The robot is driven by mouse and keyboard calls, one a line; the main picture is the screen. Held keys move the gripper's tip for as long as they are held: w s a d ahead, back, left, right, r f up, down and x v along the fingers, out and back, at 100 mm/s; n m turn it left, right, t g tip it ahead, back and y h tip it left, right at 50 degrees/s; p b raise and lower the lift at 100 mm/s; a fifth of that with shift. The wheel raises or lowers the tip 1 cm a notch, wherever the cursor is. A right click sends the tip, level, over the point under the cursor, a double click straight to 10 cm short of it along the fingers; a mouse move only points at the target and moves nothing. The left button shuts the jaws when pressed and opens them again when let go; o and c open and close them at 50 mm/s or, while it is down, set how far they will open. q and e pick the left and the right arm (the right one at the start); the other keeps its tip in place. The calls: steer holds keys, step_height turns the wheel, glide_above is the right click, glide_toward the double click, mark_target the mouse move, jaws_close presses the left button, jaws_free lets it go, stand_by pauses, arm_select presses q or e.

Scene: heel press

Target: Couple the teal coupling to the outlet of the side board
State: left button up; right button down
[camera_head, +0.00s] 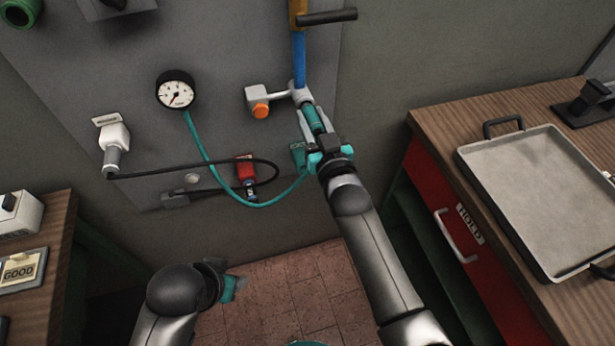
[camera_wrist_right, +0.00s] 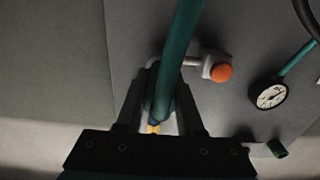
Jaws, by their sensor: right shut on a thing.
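The teal coupling (camera_head: 314,121) is between the fingers of my right gripper (camera_head: 313,137), which is shut on it. The coupling points up at the pale grey outlet (camera_head: 300,95) below the blue pipe on the side board (camera_head: 228,60). Their ends look close or touching; I cannot tell whether they are joined. In the right wrist view, the teal hose (camera_wrist_right: 181,40) runs down to the coupling (camera_wrist_right: 163,105) between the dark fingers (camera_wrist_right: 158,110), and the fingers hide part of the joint. My left gripper (camera_head: 232,287) is low at the left, away from the board; its jaw opening is unclear.
An orange knob (camera_head: 260,111) sits left of the outlet. The gauge (camera_head: 176,91), a red fitting (camera_head: 245,170) and a black hose (camera_head: 190,171) are further left. A counter with a tray (camera_head: 480,158) stands right.

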steer(key=shift+w+a, duration=0.15)
steer(key=shift+w, duration=0.2)
steer(key=shift+c, duration=2.3)
jaws_free()
steer(key=shift+w, duration=0.1)
steer(key=v, duration=1.5)
steer(key=shift+p, duration=0.35)
